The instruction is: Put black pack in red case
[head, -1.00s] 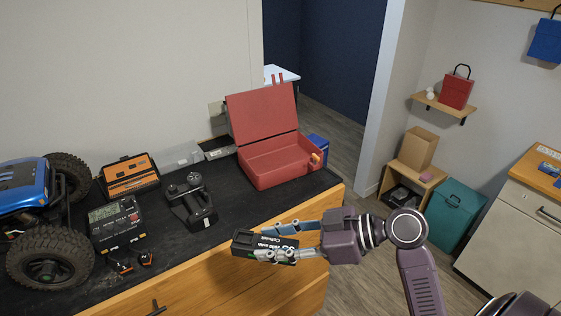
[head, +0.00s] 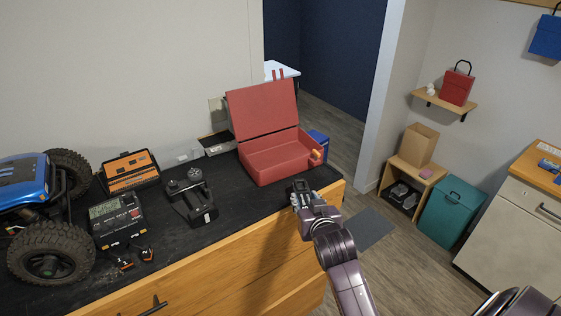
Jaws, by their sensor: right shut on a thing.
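The red case (head: 283,163) stands open on the black bench top near its right end, its lid (head: 262,109) raised at the back. My right gripper (head: 301,190) is at the front edge of the bench, just in front of and below the case. It is shut on the black pack (head: 300,186), of which only a small dark end shows; the gripper and wrist hide the rest. The pack is outside the case. My left gripper is not in view.
A blue crawler (head: 40,215), a black charger (head: 117,220), a transmitter (head: 188,197) and an orange-and-black toolbox (head: 131,174) stand on the bench (head: 215,235) to the left. A blue box (head: 319,142) is behind the case.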

